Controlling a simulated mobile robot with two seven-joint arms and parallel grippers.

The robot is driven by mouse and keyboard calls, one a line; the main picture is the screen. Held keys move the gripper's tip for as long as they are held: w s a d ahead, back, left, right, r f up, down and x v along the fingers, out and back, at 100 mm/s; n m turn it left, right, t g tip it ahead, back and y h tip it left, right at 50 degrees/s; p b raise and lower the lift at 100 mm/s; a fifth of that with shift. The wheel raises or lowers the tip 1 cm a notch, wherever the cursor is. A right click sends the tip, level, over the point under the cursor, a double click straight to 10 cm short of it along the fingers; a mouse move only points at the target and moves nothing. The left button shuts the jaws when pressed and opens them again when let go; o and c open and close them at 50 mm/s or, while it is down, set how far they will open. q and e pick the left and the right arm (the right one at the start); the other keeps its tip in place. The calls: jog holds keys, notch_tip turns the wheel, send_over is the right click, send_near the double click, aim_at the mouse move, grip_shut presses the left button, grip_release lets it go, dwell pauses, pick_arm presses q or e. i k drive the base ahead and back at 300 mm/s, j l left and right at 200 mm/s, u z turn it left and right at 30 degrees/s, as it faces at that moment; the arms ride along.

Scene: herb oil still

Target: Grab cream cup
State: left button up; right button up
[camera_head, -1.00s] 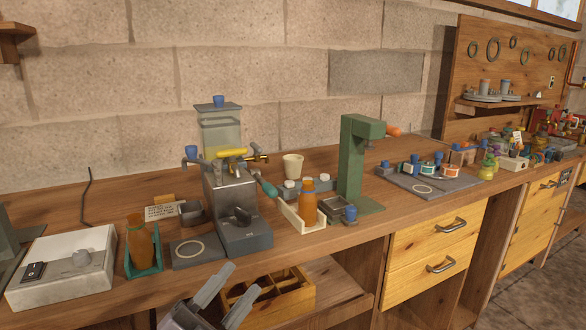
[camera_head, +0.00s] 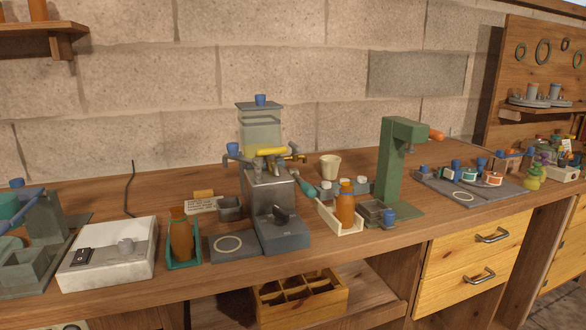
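The cream cup (camera_head: 330,167) stands upright on the wooden bench, toward the back. It is right of the grey still with the clear tank and left of the green press. Its lower part is partly hidden behind a low grey rack with white-topped pieces. Neither of my grippers is in view.
The grey still (camera_head: 272,205), an orange bottle in a cream tray (camera_head: 340,223) and the green press (camera_head: 390,165) stand around the cup. A divided wooden crate (camera_head: 300,297) sits below.

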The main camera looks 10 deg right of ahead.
aim_at(330, 164)
jog(key=l+u, duration=0.3)
jog(key=u, duration=0.15)
jog(key=l+u, duration=0.4)
jog(key=k+l+u, duration=0.1)
jog(key=l+u, duration=0.3)
jog(key=l, duration=0.25)
jog(key=k+l, duration=0.1)
jog(key=l, duration=0.3)
jog(key=l+u, duration=0.1)
jog(key=l, duration=0.3)
jog(key=k, duration=0.05)
